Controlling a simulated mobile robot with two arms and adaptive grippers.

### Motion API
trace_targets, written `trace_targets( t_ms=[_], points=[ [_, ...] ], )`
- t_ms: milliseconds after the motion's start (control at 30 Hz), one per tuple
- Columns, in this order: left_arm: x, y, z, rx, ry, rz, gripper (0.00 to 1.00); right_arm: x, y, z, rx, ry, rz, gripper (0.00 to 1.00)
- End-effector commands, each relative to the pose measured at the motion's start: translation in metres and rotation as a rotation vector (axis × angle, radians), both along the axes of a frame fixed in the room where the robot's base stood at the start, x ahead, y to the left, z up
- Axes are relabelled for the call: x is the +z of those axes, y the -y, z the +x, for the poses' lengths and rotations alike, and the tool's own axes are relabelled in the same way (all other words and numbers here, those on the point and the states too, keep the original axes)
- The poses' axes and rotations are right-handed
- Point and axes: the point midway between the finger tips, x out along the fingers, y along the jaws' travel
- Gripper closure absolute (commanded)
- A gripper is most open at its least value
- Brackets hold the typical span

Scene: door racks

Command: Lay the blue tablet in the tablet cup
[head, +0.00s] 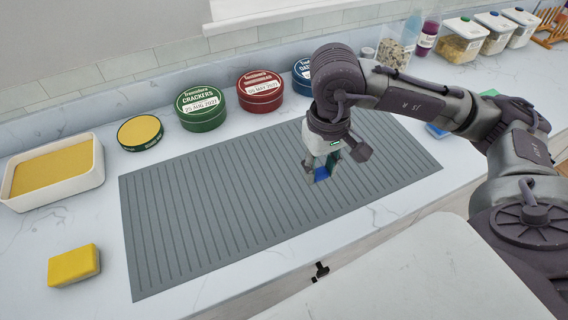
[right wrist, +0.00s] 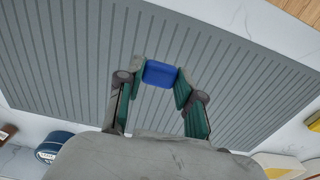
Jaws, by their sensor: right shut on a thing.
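The blue tablet (head: 322,173) is a small blue block between the fingertips of my right gripper (head: 321,167), above the grey ribbed mat. In the right wrist view the tablet (right wrist: 160,74) sits between the two green-padded fingers of the gripper (right wrist: 160,80), which is shut on it. The mat fills the background behind it there. I cannot make out a tablet cup in either view; my right arm covers part of the counter. My left gripper is not in view.
The grey ribbed mat (head: 215,205) is bare. Behind it stand a green tin (head: 201,108), a red tin (head: 260,92) and a blue tin (head: 301,72). A white tub (head: 94,165) and a yellow sponge (head: 74,265) are at left. Lidded containers (head: 462,42) stand at back right.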

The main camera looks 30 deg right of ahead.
Motion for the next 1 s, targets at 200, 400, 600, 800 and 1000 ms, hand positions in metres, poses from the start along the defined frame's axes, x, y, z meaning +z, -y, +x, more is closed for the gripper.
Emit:
trace_targets(
  t_ms=[200, 400, 600, 800, 1000],
  points=[
    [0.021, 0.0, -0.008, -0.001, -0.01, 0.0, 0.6, -0.026, -0.022, 0.045, 0.0, -0.004, 0.001, 0.82],
    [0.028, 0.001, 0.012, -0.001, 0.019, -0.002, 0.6, -0.043, -0.031, 0.068, -0.001, -0.001, -0.001, 0.82],
    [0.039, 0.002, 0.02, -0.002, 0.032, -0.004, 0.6, -0.063, -0.032, 0.069, -0.001, -0.006, -0.002, 0.82],
    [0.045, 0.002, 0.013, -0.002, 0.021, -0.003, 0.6, -0.085, -0.031, 0.07, -0.001, -0.002, -0.002, 0.82],
    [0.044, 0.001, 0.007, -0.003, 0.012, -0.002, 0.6, -0.087, -0.031, 0.071, 0.0, 0.001, -0.002, 0.82]
  ],
)
